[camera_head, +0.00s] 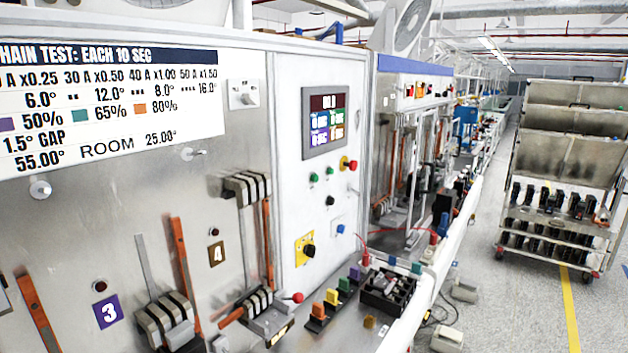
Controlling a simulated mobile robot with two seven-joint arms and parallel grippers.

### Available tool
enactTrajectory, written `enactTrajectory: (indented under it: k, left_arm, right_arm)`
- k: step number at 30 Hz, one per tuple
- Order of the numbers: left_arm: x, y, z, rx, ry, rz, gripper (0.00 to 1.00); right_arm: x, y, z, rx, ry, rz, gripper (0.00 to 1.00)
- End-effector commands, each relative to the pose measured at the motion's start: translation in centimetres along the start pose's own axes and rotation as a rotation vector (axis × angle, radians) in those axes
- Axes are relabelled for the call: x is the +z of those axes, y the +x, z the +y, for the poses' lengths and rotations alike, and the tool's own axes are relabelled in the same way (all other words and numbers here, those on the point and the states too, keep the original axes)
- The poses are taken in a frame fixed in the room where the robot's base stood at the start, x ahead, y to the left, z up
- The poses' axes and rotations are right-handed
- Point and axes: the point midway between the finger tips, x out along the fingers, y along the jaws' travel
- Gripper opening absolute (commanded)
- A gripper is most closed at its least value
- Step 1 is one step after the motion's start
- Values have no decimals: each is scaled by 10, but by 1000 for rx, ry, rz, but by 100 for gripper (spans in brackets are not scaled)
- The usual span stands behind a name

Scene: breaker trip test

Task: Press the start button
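A white control panel stands in the middle of the view. It carries two small green buttons, a left one (313,180) and a right one (329,171); no readable label shows which is the start button. A red knob on yellow (349,165) is to their right, and a black knob (330,200) is below them. A blue button (340,229) sits lower, near a black rotary switch on a yellow plate (306,250). A lit display (325,122) is above the buttons. Neither of my grippers is in view.
A bench edge (405,322) runs below the panel, with coloured blocks (332,297) and a black tray (382,304) on it. Breaker fixtures (248,187) with copper bars stand at left. A cart (565,160) stands at right.

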Motion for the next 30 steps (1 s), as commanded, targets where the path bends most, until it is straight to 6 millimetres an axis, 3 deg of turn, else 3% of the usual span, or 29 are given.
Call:
enactTrajectory:
  k: [6, 30]
  left_arm:
    - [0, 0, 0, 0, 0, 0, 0]
    - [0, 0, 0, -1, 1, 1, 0]
  right_arm:
    - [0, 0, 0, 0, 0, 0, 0]
    - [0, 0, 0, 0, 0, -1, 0]
